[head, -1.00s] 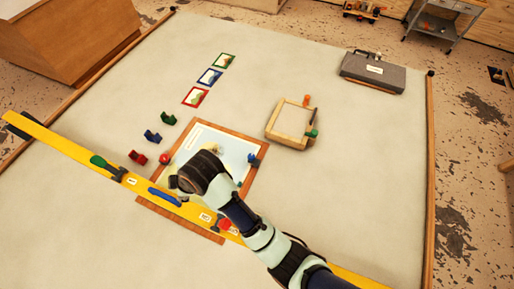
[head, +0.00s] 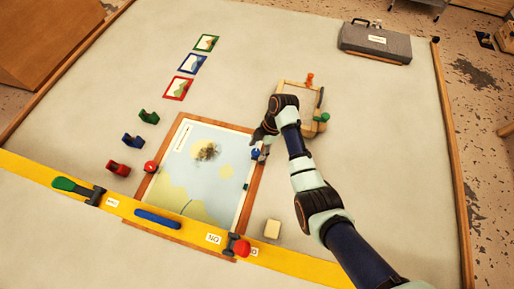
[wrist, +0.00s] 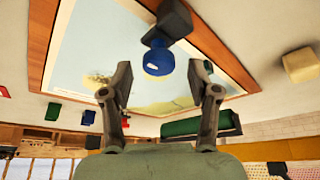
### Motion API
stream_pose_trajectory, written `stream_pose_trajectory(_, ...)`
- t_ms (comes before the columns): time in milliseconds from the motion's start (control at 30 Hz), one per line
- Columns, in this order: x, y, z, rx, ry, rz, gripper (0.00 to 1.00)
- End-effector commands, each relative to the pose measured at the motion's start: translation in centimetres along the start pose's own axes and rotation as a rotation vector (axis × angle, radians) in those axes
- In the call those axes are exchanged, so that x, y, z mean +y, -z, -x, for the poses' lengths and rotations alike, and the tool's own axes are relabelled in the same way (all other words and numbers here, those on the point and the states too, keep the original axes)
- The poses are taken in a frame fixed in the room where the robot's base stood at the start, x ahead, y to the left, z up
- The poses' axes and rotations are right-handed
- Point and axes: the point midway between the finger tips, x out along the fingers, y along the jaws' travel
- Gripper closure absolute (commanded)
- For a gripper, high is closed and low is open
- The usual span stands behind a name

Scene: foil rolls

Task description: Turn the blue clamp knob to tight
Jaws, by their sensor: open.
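The blue clamp knob (head: 255,153) is at the right edge of the framed map sheet (head: 190,205). In the wrist view the round blue knob (wrist: 158,64) has a pale mark on its face and joins a dark clamp body (wrist: 173,20). My gripper (wrist: 170,86) is open, with one finger on each side of the picture. The knob shows beyond the gap between the fingertips, apart from both. In the head view my gripper (head: 261,146) is at the knob and partly hides the clamp.
A red knob (head: 151,167) is at the map's left edge. A yellow bar (head: 180,226) crosses the front, with a red knob (head: 242,248) on it. A wooden tray (head: 291,91) lies behind my gripper. A cream block (head: 272,229) sits front right.

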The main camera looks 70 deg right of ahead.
Motion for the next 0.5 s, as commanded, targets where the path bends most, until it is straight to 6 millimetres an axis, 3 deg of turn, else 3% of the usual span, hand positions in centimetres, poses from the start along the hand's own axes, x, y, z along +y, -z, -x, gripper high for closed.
stream_pose_trajectory(100,0.00,0.01,-1.08,-0.001,0.000,0.001,0.39)
stream_pose_trajectory(367,0.02,0.03,-1.20,-0.001,-0.001,0.000,0.39)
stream_pose_trajectory(500,0.02,0.02,-1.19,-0.001,-0.001,0.000,0.63)
